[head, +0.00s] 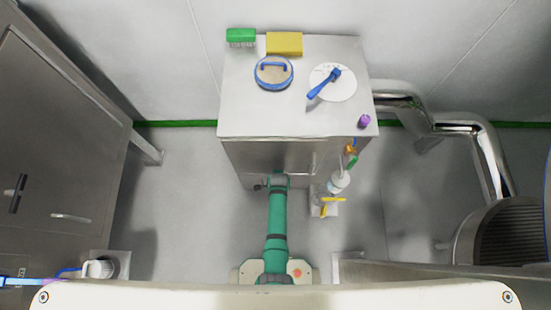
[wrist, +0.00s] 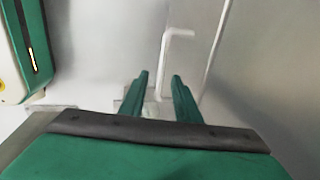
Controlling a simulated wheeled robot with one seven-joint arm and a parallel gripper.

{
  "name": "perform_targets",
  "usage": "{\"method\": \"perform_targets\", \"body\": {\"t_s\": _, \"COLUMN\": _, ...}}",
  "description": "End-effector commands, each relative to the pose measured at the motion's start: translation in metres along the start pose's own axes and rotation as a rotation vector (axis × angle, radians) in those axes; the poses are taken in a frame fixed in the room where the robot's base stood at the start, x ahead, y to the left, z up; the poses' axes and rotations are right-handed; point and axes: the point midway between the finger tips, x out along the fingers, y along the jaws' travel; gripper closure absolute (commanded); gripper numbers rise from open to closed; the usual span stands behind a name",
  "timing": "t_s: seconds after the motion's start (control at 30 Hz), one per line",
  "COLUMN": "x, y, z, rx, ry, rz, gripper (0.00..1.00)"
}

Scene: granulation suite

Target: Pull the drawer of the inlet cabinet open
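The inlet cabinet (head: 245,118) is a grey metal box in the middle of the head view; its front face (head: 300,155) is steeply foreshortened. A slim, pale bent handle (wrist: 163,65) shows in the wrist view against a grey metal surface. My gripper (wrist: 160,78) has two green fingers standing apart with a gap between them. The handle's lower end shows in line with that gap; I cannot tell whether it touches a finger. In the head view my green arm reaches the cabinet's front, and the fingertips are hard to make out. No open drawer is visible.
On the cabinet top are a green brush (head: 241,37), a yellow sponge (head: 285,43), a round lid (head: 273,73), a blue tool (head: 323,84) and a purple piece (head: 365,121). Bottles (head: 339,182) stand right of my arm. Pipes (head: 405,100) run at right.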

Motion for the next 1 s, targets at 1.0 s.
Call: {"method": "perform_targets", "body": {"t_s": 1.0, "x": 0.026, "y": 0.001, "z": 0.006, "rx": -0.009, "ry": 0.000, "rz": -0.001, "gripper": 1.00}}
